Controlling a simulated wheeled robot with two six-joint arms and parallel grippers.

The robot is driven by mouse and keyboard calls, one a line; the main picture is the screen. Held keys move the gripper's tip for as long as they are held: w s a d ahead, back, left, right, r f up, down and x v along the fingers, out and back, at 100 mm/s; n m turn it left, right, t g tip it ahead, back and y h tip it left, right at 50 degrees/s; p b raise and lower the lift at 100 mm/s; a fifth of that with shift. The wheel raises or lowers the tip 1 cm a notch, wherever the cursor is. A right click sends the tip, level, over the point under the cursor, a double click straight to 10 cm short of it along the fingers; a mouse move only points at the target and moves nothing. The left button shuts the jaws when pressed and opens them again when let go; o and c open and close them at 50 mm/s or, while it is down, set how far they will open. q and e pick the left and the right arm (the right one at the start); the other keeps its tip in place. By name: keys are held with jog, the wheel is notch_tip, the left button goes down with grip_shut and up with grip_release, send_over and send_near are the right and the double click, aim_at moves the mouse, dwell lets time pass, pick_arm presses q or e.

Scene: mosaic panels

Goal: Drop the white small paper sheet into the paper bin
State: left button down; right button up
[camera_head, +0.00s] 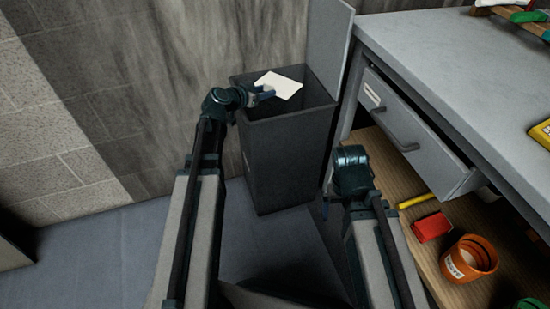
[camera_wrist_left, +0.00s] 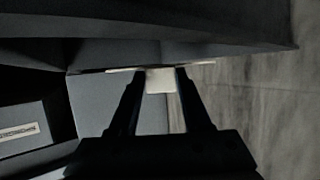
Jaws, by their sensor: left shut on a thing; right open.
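The white small paper sheet (camera_head: 279,84) shows over the open top of the dark grey paper bin (camera_head: 290,165) in the head view. My left gripper (camera_head: 262,93) is shut on the sheet near its lower left corner, at the bin's left rim. In the left wrist view the sheet (camera_wrist_left: 160,80) is pale between the fingertips of my left gripper (camera_wrist_left: 158,82). The bin's inside is mostly dark. My right gripper (camera_head: 326,207) is open, low between the bin and the workbench; its fingers show only in part.
A grey workbench (camera_head: 455,50) with a partly open drawer (camera_head: 415,135) stands right of the bin. Its wooden lower shelf (camera_head: 405,160) holds a red box (camera_head: 432,227), an orange tub (camera_head: 469,259) and a yellow tool (camera_head: 416,201). A stained wall (camera_head: 170,90) stands behind. The floor (camera_head: 100,255) at left is clear.

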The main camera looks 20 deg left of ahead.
pick_arm(q)
jog(key=shift+f, duration=0.1)
jog(key=shift+c, duration=1.4)
grip_release()
jog(key=p+v, duration=0.5)
jog(key=v, duration=0.8)
jog(key=shift+s+a, duration=0.15)
jog(key=shift+s, duration=0.2)
jog(key=b+x, duration=0.1)
jog(key=x, duration=0.3)
jog(key=b+x, duration=0.2)
jog(key=x, duration=0.3)
jog(key=b+x, duration=0.1)
jog(key=x, duration=0.3)
jog(key=shift+w+r, duration=0.2)
jog(key=shift+w, duration=0.15)
